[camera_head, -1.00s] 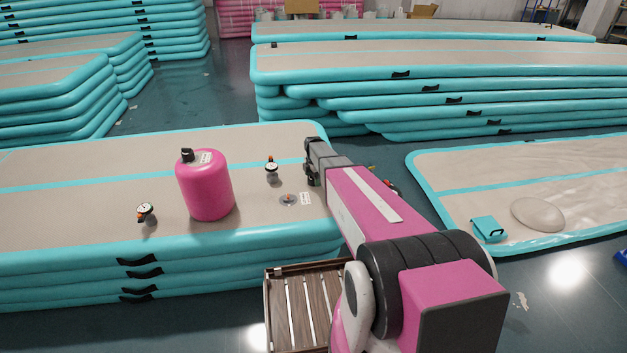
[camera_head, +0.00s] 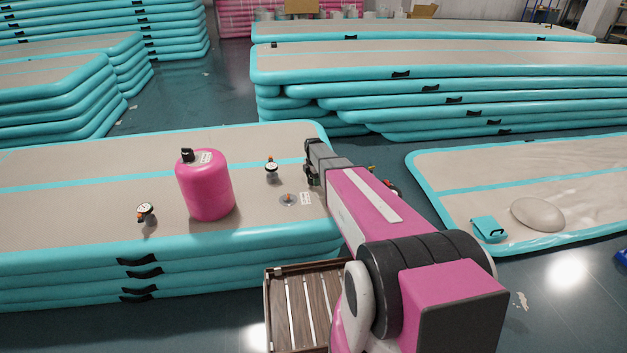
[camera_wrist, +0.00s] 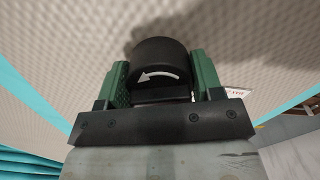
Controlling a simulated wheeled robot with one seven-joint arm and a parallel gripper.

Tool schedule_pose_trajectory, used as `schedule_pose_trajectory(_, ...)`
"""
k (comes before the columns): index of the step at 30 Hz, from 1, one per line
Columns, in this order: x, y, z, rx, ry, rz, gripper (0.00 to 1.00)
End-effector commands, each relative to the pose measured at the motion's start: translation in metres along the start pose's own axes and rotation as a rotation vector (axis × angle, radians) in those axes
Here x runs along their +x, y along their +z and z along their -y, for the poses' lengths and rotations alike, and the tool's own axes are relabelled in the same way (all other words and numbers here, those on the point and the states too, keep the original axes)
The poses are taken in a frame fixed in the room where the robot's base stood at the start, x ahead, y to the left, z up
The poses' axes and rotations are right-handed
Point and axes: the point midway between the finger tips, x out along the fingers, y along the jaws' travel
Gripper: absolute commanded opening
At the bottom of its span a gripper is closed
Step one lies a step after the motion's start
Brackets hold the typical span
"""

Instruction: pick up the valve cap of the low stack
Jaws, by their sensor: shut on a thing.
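The valve cap (camera_wrist: 160,58) is a black round cap with a white curved arrow on its face. It shows large in the wrist view, between the two green fingers of my gripper (camera_wrist: 160,82). The gripper is shut on it, one finger on each side. The beige top of the low stack (camera_head: 90,215) lies behind the cap in the wrist view; whether the cap touches it I cannot tell. In the head view my gripper (camera_head: 309,172) is over the right end of the low stack, and the cap is too hidden to make out. A round valve (camera_head: 289,199) is set in the stack's top.
A pink canister (camera_head: 206,188) and two small gauges, one at the left (camera_head: 146,212) and one behind (camera_head: 272,167), stand on the stack. A slatted wooden crate (camera_head: 300,310) is in front. A flatter track (camera_head: 580,185) lies at the right. Taller stacks fill the back.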

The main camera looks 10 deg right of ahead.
Motion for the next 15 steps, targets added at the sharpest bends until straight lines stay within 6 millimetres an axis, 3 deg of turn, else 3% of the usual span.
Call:
schedule_pose_trajectory(8,-0.042,-0.004,0.002,-0.001,0.002,0.000,0.38)
schedule_pose_trajectory(15,-0.072,-0.060,0.014,-0.003,0.001,0.000,0.38)
